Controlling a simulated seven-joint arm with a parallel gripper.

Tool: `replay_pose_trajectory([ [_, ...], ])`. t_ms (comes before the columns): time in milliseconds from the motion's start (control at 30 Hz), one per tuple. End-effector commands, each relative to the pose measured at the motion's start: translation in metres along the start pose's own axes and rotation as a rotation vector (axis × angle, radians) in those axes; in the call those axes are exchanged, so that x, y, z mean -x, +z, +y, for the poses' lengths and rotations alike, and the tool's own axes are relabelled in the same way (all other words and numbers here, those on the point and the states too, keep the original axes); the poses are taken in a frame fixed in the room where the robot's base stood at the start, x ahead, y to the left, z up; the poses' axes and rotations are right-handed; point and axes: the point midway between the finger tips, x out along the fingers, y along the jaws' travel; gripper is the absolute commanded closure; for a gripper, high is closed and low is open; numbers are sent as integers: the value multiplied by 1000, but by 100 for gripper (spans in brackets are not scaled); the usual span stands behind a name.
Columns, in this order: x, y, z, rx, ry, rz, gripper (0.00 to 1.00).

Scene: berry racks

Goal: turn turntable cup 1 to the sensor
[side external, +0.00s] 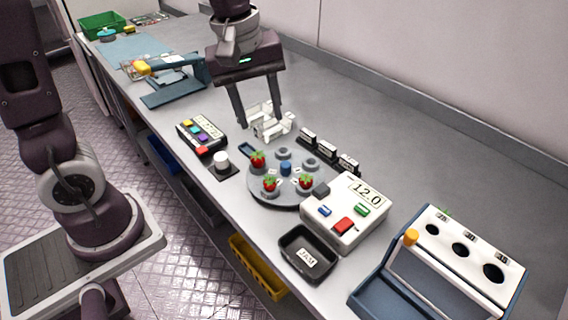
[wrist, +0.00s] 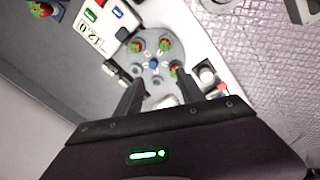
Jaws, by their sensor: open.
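The round grey turntable (side external: 262,193) lies on the bench with a blue hub (side external: 286,169) and several ring-shaped cups. Three cups hold strawberries (side external: 258,160); others, such as the far cup (side external: 283,153), are empty. Cup numbers are too small to read, so I cannot tell which is cup 1. A dark block (side external: 321,189), possibly the sensor, sits at the turntable's edge beside the white 12.0 box (side external: 345,228). My gripper (side external: 262,124) is open and empty, behind the turntable and apart from it. The wrist view shows the turntable (wrist: 153,62) beyond my fingers (wrist: 160,86).
Several small black labelled blocks (side external: 328,149) line the turntable's far side. A white knob (side external: 221,160) and button box (side external: 202,134) stand at left. A black tray (side external: 308,255) and holed sorter (side external: 455,255) are at right.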

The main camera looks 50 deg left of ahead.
Motion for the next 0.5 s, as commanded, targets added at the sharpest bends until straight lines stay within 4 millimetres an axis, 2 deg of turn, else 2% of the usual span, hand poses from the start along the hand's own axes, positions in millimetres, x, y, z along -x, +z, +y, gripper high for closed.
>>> replay_pose_trajectory([
  [33,-27,-9,12,132,-50,-20,54],
  [100,-60,-19,25,317,-102,-29,54],
  [200,-95,-26,34,497,-155,-26,54],
  [300,-113,-29,37,582,-179,-22,54],
  [500,-147,-27,31,600,-187,-22,54],
])
